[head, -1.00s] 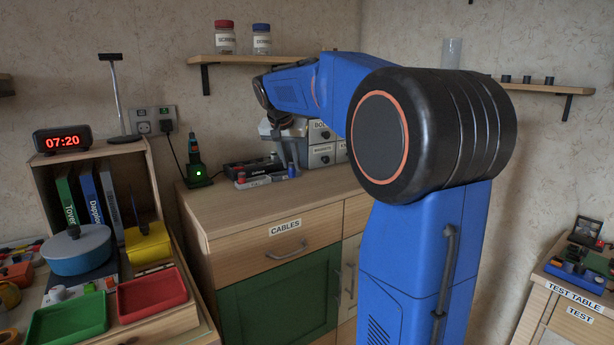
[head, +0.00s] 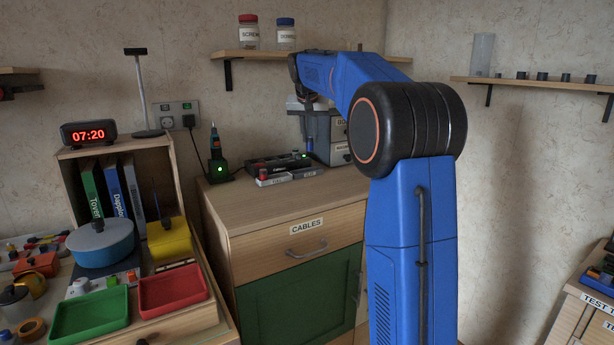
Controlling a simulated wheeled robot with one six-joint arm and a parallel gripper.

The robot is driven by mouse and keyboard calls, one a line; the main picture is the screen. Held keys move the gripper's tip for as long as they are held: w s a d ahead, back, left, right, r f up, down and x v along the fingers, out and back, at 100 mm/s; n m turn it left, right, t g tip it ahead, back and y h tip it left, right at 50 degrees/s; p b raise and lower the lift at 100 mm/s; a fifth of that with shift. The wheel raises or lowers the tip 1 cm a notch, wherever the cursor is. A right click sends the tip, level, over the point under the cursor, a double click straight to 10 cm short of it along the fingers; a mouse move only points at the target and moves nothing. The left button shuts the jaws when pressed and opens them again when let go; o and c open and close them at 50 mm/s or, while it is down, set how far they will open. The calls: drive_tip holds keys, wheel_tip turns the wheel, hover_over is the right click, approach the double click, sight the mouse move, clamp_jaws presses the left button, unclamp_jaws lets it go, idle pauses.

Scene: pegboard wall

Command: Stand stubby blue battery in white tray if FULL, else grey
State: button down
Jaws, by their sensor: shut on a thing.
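My gripper (head: 307,140) is at the far end of my arm, above the back of the wooden cabinet. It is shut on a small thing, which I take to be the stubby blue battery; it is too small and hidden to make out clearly. A dark holder (head: 270,163) with small items lies on the cabinet top just left of and below my gripper. A low grey-and-white labelled block (head: 290,176) lies in front of it. I cannot pick out a white or a grey tray for certain. No battery charge reading is legible.
A green tray (head: 90,316) and a red tray (head: 174,289) lie at the lower left, near a blue pot (head: 102,243). A charger with a green light (head: 219,168) stands left of the holder. The test table (head: 594,298) is at the right edge. The cabinet's front top (head: 270,205) is clear.

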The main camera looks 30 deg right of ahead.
drive_tip(key=shift+n, duration=0.3)
drive_tip(key=shift+w+f, duration=0.4)
drive_tip(key=shift+f, duration=1.15)
drive_tip(key=shift+w+f, duration=0.4)
drive_tip(key=shift+f, duration=1.15)
drive_tip(key=shift+w+f, duration=0.4)
drive_tip(key=shift+f, duration=1.15)
drive_tip(key=shift+f, duration=0.1)
drive_tip(key=c, duration=1.6)
unclamp_jaws()
drive_tip(key=v, duration=1.2)
drive_tip(key=shift+d, duration=0.15)
